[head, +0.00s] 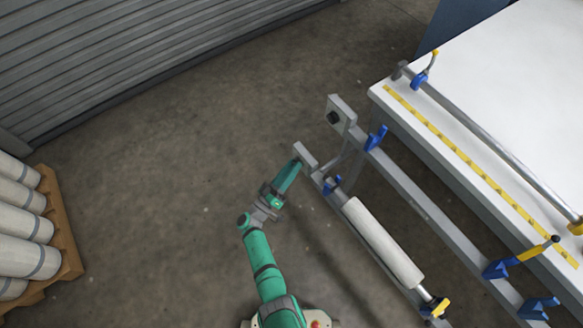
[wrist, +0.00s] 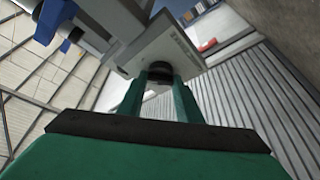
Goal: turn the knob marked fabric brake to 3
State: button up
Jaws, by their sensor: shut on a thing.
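A dark round knob (wrist: 159,68) sits on a grey plate (wrist: 140,45) in the wrist view. My gripper (wrist: 158,88) is shut on this knob, one green finger on each side. Small lettering on the plate beside the knob is too small to read, and I cannot see the dial setting. In the head view my gripper (head: 296,163) meets the small grey end plate (head: 306,155) of the lower rail. The knob is hidden there behind the gripper.
A second plate (head: 341,114) with a dark knob (head: 333,118) stands on the nearby upper rail. A white fabric roll (head: 382,242) lies along the lower rail, with blue brackets close by. A white table (head: 500,60) is at right. Open floor lies left, before a pallet of rolls (head: 72,240).

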jog(key=m+g+h, duration=0.1)
jog(key=m+h, duration=0.1)
jog(key=m, duration=0.2)
jog(key=m+g+h, duration=0.1)
jog(key=m, duration=0.3)
jog(key=shift+w+h, duration=0.15)
jog(key=shift+h, duration=0.25)
jog(key=shift+m, duration=0.5)
jog(key=o, duration=1)
jog(key=shift+o, duration=0.2)
jog(key=shift+a+f, duration=0.1)
jog(key=v, duration=1)
jog(key=shift+s+a, duration=0.25)
